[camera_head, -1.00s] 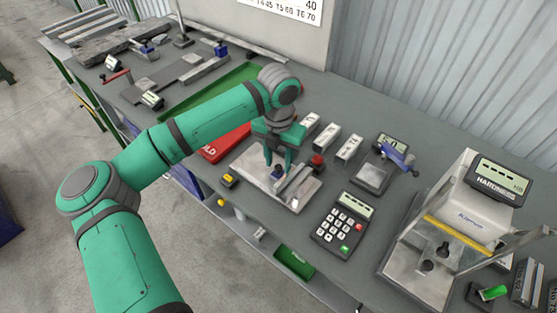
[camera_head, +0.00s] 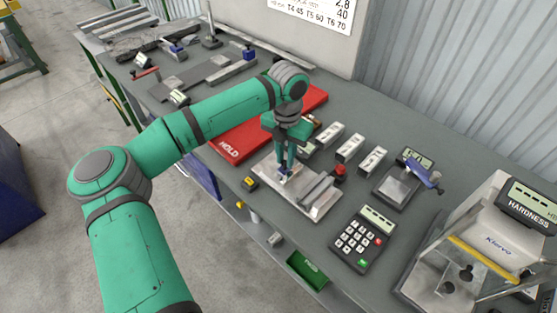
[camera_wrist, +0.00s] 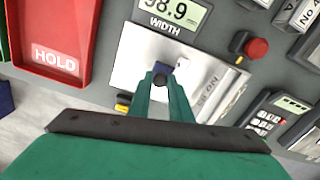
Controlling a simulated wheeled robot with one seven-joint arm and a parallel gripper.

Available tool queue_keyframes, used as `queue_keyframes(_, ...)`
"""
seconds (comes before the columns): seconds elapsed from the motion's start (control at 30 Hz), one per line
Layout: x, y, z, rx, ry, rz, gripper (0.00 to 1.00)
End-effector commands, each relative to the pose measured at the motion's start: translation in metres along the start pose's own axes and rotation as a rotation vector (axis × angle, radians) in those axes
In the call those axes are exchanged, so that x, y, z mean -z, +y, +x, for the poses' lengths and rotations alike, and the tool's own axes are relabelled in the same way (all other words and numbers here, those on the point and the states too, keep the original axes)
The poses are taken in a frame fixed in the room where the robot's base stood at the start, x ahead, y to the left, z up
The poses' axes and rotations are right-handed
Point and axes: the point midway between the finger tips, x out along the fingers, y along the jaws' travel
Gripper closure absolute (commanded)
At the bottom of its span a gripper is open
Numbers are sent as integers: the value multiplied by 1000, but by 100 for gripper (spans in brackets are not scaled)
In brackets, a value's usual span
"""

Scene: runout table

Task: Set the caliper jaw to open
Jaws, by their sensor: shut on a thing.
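The caliper is a width gauge on a bright metal plate (camera_head: 266,172), which also shows in the wrist view (camera_wrist: 128,70). Its display (camera_wrist: 167,12) reads 98.9 above the word WIDTH. A small blue jaw piece (camera_head: 283,172) sits on the plate, beside grey metal bars (camera_head: 318,188). My gripper (camera_head: 286,167) points down over the plate and is shut on the blue jaw piece. In the wrist view, the fingertips (camera_wrist: 163,78) are close together at this piece and partly hide it.
A red HOLD tray (camera_head: 230,147) lies left of the plate. A red button (camera_head: 340,170) stands at its right. Several labelled blocks (camera_head: 350,147) are behind. A keypad (camera_head: 358,238) is in front at the right, and the hardness tester (camera_head: 470,240) is further right. A yellow button (camera_head: 250,183) is at the plate's left corner.

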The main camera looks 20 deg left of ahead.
Motion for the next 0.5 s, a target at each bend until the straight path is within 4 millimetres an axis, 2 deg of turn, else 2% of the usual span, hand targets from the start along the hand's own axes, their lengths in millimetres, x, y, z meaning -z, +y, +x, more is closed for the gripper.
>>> queue_keyframes(0.4,-6,0,-1,-5,-6,8,100)
queue_keyframes(0.43,-6,0,-1,-6,-6,8,77)
queue_keyframes(0.5,-6,0,-1,-5,-6,8,63)
